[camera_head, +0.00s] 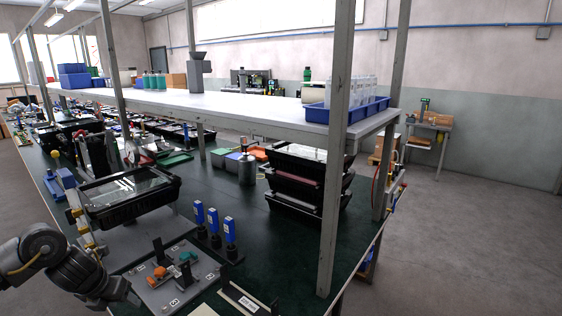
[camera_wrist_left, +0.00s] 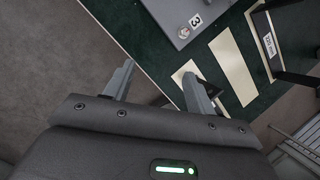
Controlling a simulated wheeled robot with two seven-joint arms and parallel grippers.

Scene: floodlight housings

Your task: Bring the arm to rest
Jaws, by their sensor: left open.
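My left arm comes in at the lower left of the head view, with its dark wrist low beside the front of the green-topped bench (camera_head: 280,262). My left gripper (camera_wrist_left: 159,76) shows clearly in the left wrist view. Its two grey fingers are spread apart with nothing held between them. Below them are the bench edge, a cream strip and grey floor. In the head view the left gripper (camera_head: 128,293) is small and partly cut off near the grey fixture plate (camera_head: 200,282). My right gripper is in neither view.
The plate carries an orange part (camera_head: 159,273) and black brackets. Several blue-handled tools (camera_head: 214,220) stand behind it. A black housing with glass (camera_head: 128,190) sits left, and stacked black trays (camera_head: 305,180) stand right. Shelf posts (camera_head: 336,150) rise from the bench. Floor at right is open.

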